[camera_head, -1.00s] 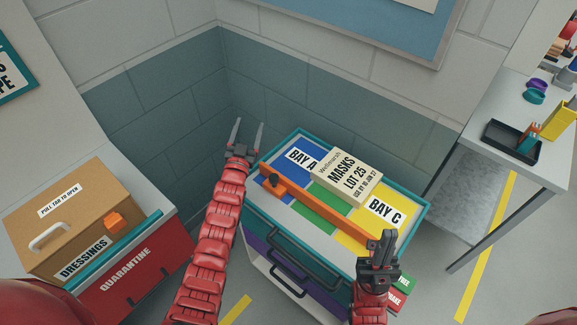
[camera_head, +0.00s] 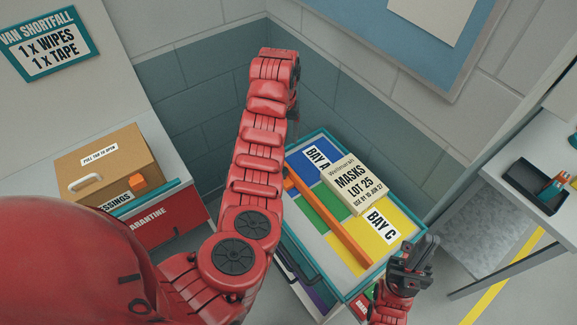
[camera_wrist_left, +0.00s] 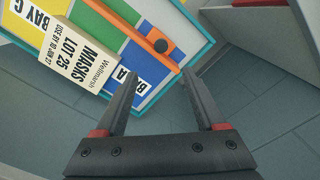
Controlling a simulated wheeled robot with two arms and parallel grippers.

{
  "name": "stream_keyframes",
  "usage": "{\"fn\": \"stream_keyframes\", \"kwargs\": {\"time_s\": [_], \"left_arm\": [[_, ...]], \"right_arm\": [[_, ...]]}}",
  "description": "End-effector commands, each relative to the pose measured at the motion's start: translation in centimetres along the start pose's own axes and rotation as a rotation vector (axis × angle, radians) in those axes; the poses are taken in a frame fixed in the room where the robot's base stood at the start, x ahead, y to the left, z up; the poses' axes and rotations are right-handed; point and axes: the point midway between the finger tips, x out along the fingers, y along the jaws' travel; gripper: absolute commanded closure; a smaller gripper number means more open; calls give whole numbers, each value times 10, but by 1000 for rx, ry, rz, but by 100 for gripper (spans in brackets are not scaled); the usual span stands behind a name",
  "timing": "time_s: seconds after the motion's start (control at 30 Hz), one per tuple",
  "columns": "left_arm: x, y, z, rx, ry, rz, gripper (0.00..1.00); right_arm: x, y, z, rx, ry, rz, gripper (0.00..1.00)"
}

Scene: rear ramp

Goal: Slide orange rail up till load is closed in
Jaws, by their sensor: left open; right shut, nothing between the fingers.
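The orange rail (camera_head: 330,218) lies across the trolley top, crossing the blue, green and yellow bays. The cream masks box (camera_head: 354,184) lies on the far side of the rail, with a strip of bay showing between them. In the left wrist view, the orange rail (camera_wrist_left: 130,27) has a dark round knob near its end, and the masks box (camera_wrist_left: 82,55) shows too. My left gripper (camera_wrist_left: 160,76) is open and empty, its fingertips near that rail end. My arm hides it in the head view. My right gripper (camera_head: 424,243) is shut and empty beside the trolley's right corner.
The teal-rimmed trolley (camera_head: 407,243) stands near the wall corner. A cardboard dressings box (camera_head: 108,158) sits on the left counter. A side table (camera_head: 508,182) with a dark tray stands at right.

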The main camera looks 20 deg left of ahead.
Motion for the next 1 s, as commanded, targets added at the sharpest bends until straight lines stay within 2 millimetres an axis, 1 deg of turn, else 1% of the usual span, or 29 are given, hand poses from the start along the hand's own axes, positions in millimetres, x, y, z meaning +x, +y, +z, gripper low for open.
{"fn": "stream_keyframes", "kwargs": {"time_s": [0.17, 0.2, 0.3, 0.37, 0.4, 0.47, 0.5, 0.53, 0.63, 0.83, 1.0], "left_arm": [[23, -2, -1, -2, 4, -2, 28], [31, -2, 0, -2, 2, 1, 28], [52, -2, -1, -2, 2, 0, 28], [61, -2, -1, -3, 6, 1, 28], [72, -1, -2, -2, 6, 2, 28], [88, -1, -2, -2, 7, 2, 28], [94, -1, -2, -2, 7, 2, 28], [92, 0, -1, -1, 1, 1, 28], [113, 0, 0, -2, -1, -1, 28], [143, 0, -1, -1, 2, 1, 28], [159, 0, -3, -3, 6, 1, 28]], "right_arm": [[-6, 0, 1, 0, 0, 0, 100], [-8, 0, 1, 0, 0, 0, 100], [-20, -1, 4, 0, 0, 0, 100], [-26, -1, 4, 0, 0, 0, 100], [-32, -2, 6, 0, 0, 0, 100], [-40, -2, 7, 0, 0, 0, 100], [-40, -2, 7, 0, 0, 0, 100], [-27, -1, 4, 0, -1, 0, 100], [-15, -1, 2, 0, 1, 0, 100], [-7, 0, 1, 0, 0, 0, 100], [-7, 0, 1, 0, 0, 0, 100]]}}
